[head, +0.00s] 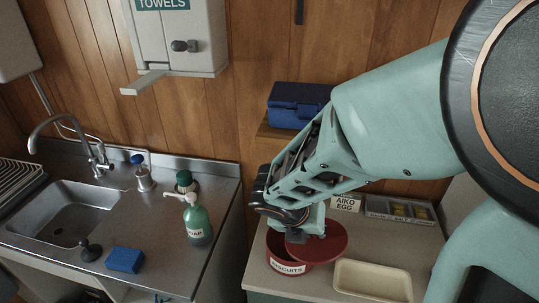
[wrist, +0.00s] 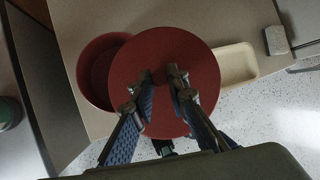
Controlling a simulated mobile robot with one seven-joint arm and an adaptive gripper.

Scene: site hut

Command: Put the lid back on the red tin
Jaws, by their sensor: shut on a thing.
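The red tin (head: 287,263) stands on the counter at the lower middle of the head view, with a label reading "BISCUITS". In the wrist view the open tin (wrist: 92,72) shows its dark inside at the left of the lid. The round red lid (head: 325,243) is held flat above the tin and off to its right; it also shows in the wrist view (wrist: 190,60). My gripper (wrist: 162,78) is shut on the lid near its middle; the part gripped is mostly hidden by the fingers. In the head view my gripper (head: 300,236) is partly hidden by its own links.
A cream tray (head: 372,281) lies on the counter right of the tin. Behind are a card reading "AIKO EGG" (head: 346,203) and a grey tray (head: 400,210) with yellow items. A blue case (head: 298,104) stands at the wall. A soap bottle (head: 197,222) is by the sink.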

